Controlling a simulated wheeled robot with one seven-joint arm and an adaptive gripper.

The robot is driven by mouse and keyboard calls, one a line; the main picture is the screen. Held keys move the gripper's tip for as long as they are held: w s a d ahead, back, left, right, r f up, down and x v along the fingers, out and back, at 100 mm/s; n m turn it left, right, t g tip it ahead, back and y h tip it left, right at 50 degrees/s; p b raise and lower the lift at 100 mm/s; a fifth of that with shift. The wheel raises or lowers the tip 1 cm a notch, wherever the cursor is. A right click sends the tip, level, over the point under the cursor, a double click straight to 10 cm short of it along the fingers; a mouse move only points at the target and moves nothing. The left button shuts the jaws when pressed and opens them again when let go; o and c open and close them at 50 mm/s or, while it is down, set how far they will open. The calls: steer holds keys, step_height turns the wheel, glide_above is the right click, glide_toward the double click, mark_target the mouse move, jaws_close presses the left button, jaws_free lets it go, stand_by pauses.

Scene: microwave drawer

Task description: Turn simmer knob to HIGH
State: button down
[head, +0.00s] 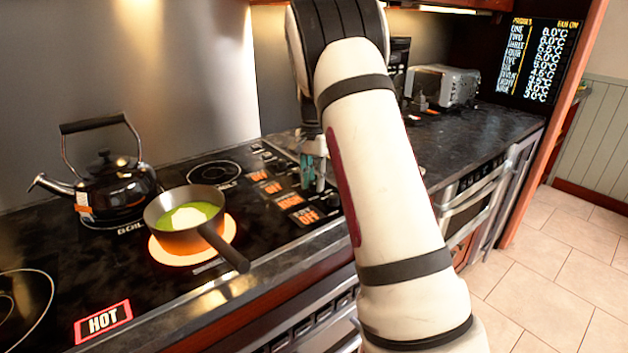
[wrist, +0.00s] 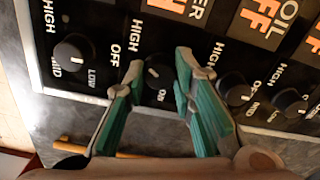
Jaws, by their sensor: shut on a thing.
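The control panel has a row of round black knobs in the wrist view. My gripper (wrist: 158,72), with teal fingers, is shut on one black knob (wrist: 157,71), one finger on each side. A small white mark shows on the knob's left side. "HIGH" is printed at its upper left; the lettering below is partly hidden. The display above the panel ends in "ER", so I cannot fully read the knob's name. In the head view my gripper (head: 314,172) is low over the panel's right part, and my arm hides the knobs there.
Other knobs stand close by, one to the left (wrist: 73,52) and one to the right (wrist: 234,89). A green-filled pan (head: 186,236) sits on a glowing burner, its handle toward the front. A black kettle (head: 112,190) stands behind it. A toaster (head: 445,86) is at the back right.

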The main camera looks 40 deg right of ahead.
mark_target(314, 182)
steer(key=c, duration=1.3)
jaws_free()
steer(key=shift+c, duration=0.2)
steer(key=shift+r, duration=0.1)
step_height(314, 182, up, 12)
